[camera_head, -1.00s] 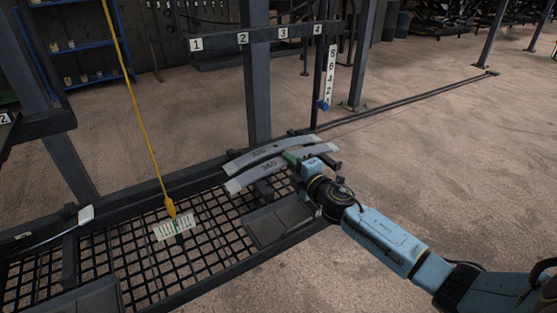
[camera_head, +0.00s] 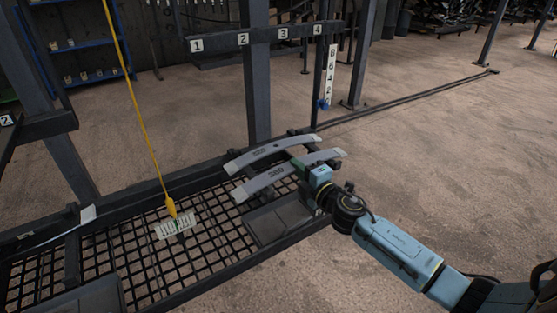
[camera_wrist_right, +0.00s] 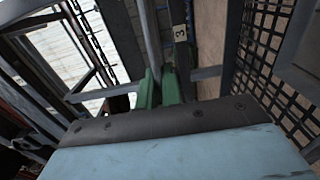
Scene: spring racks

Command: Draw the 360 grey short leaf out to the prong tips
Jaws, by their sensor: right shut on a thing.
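The grey short leaf marked 360 (camera_head: 272,178) is a slightly curved flat bar, the nearer of two leaves at the end of the rack. My right gripper (camera_head: 299,164) is shut on it right of its middle, with green fingers partly hidden by the leaf and the gripper body. In the right wrist view the green fingers (camera_wrist_right: 158,90) close around the leaf (camera_wrist_right: 150,42), seen edge-on. The prongs (camera_head: 327,161) show only in part near the leaf's right end; their tips are hard to make out. My left gripper is not in view.
A second grey leaf (camera_head: 258,155) lies just behind, its mark too blurred to read surely. A dark plate (camera_head: 279,219) and mesh deck (camera_head: 205,246) are below. A yellow cord with a pointer (camera_head: 171,207) hangs over a white scale (camera_head: 177,225). Open floor (camera_head: 440,170) is at right.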

